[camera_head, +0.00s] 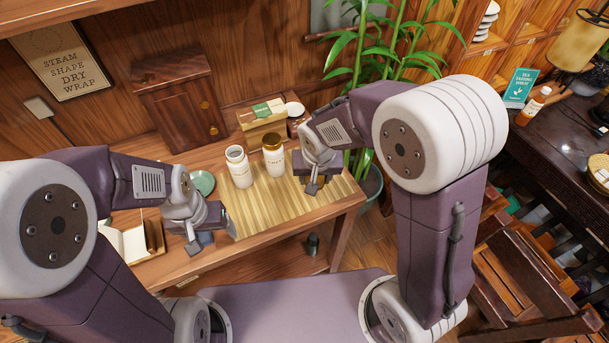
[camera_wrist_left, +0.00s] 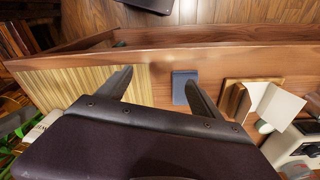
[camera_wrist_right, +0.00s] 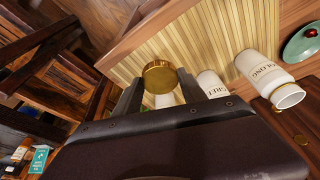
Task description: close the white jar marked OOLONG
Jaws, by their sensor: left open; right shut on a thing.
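The white jar marked OOLONG (camera_wrist_right: 265,75) stands upright and open on the bamboo mat; in the head view the jar (camera_head: 238,166) shows its bare mouth. A second white jar (camera_head: 273,157) with a gold lid stands just right of it, and its body (camera_wrist_right: 212,85) shows in the right wrist view. My right gripper (camera_head: 313,187) is shut on a round gold lid (camera_wrist_right: 160,77), over the right part of the mat, apart from both jars. In the head view the held lid is hidden. My left gripper (camera_head: 197,240) is open and empty near the table's front edge.
The bamboo mat (camera_head: 310,205) has bare room in front of the jars. A green dish (camera_head: 202,182) lies left of them. A small dark blue block (camera_wrist_left: 185,87) lies near my left fingers. A wooden cabinet (camera_head: 180,103) and a box (camera_head: 262,125) stand behind.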

